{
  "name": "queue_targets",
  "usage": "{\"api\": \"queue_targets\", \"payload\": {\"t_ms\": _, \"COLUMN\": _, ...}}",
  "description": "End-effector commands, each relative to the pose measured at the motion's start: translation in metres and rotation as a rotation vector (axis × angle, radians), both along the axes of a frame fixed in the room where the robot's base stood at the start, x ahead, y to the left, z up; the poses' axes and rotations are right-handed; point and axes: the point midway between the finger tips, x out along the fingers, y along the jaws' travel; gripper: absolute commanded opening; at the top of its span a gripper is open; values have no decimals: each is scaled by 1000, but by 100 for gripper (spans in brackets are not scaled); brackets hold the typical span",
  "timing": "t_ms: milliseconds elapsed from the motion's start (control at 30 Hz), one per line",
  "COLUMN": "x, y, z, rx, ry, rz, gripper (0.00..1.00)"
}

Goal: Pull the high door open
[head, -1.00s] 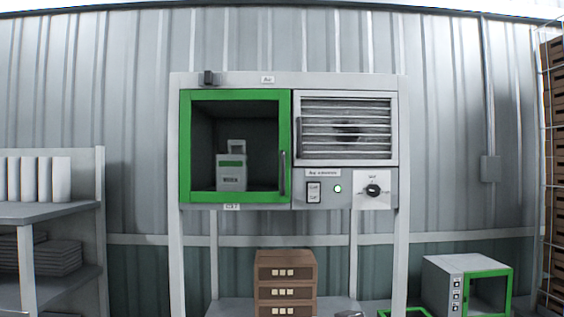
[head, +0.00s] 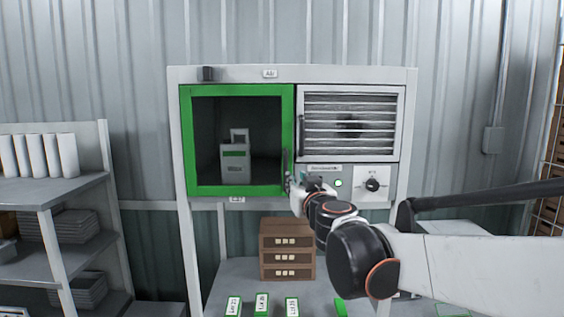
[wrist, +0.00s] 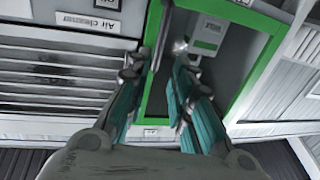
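The high door is a green-framed glass door (head: 187,140) on the left of the raised cabinet; it looks shut. Behind its glass stands a grey box with a green band (head: 235,163). Its dark upright handle (head: 286,163) is on the right side of the frame. My gripper (head: 295,187) is at the handle's lower end in the head view, partly hidden by my wrist. In the wrist view, turned upside down, my gripper (wrist: 155,62) is open, its teal fingers apart on either side of the green frame edge (wrist: 154,95). Contact with the handle cannot be told.
Right of the door is a slatted vent panel (head: 350,125), with a dark knob (head: 372,185) below it. A brown drawer box (head: 287,250) and several green-edged labelled items stand on the lower shelf. A grey rack (head: 60,190) with white rolls stands at left.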

Motion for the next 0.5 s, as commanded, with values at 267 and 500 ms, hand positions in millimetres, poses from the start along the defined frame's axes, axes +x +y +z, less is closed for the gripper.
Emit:
{"api": "queue_targets", "payload": {"t_ms": 267, "x": 34, "y": 7, "z": 0, "rx": -1, "ry": 0, "rz": 1, "gripper": 21}}
{"api": "queue_targets", "payload": {"t_ms": 500, "x": 74, "y": 15, "z": 0, "rx": -1, "ry": -1, "rz": 1, "gripper": 21}}
